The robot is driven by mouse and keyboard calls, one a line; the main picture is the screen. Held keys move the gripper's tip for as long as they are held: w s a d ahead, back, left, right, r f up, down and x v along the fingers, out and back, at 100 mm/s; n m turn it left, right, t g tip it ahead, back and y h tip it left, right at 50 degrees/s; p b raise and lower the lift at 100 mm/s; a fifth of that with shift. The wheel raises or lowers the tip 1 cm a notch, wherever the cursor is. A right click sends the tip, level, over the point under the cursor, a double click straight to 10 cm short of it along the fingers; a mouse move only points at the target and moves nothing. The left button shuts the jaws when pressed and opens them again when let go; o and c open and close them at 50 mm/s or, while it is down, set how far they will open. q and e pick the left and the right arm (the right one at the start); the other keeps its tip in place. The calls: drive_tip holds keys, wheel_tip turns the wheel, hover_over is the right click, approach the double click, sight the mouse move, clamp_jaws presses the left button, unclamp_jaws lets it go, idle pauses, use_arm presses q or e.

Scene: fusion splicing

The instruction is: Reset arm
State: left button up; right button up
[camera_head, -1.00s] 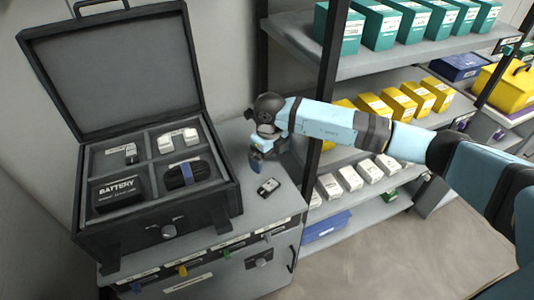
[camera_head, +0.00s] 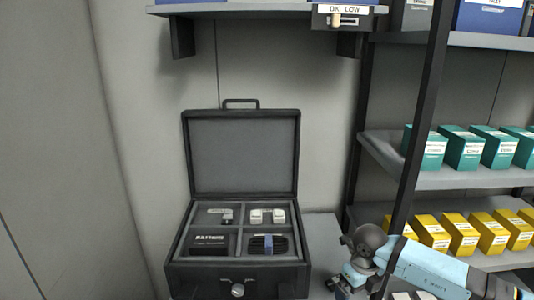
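My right arm comes in from the lower right. Its gripper (camera_head: 352,284) is at the bottom edge, right of the open case, and points down. Its fingers are small and partly cut off, so I cannot tell whether they are open or shut. My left gripper is out of view. The black case (camera_head: 240,284) stands with its lid (camera_head: 243,153) up.
A shelf rack with a dark post (camera_head: 424,115) stands at the right, holding teal boxes (camera_head: 460,148) and yellow boxes (camera_head: 462,231). A wall shelf (camera_head: 250,8) is above the case. The wall at the left is bare.

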drive_tip(key=s+a+f+g+y+p, duration=0.1)
drive_tip(key=s+a+y, duration=0.3)
drive_tip(key=a, duration=0.3)
drive_tip(key=s+a+g+y+p, duration=0.1)
drive_tip(key=s+a+y, duration=0.3)
drive_tip(key=a, duration=0.3)
drive_tip(key=s+a+r+m+t+y+p, duration=0.35)
drive_tip(key=s+a+r+m+y, duration=0.4)
drive_tip(key=y, duration=0.25)
drive_tip(key=d+f+m+t+h+p, duration=0.2)
drive_tip(key=d+m+t+h, duration=0.65)
drive_tip(key=m+t, duration=0.9)
drive_tip(key=s+d+f+m+g+h+p, duration=0.1)
drive_tip(key=s+d+f+m+g+h, duration=0.5)
drive_tip(key=s+f+m, duration=0.5)
drive_tip(key=s+d+m+g, duration=0.1)
drive_tip(key=d+g, duration=0.1)
drive_tip(key=d, duration=0.1)
drive_tip(key=shift+s+d+f+m+p, duration=0.2)
drive_tip(key=shift+d+f+m+p, duration=0.1)
drive_tip(key=shift+m+p, duration=0.1)
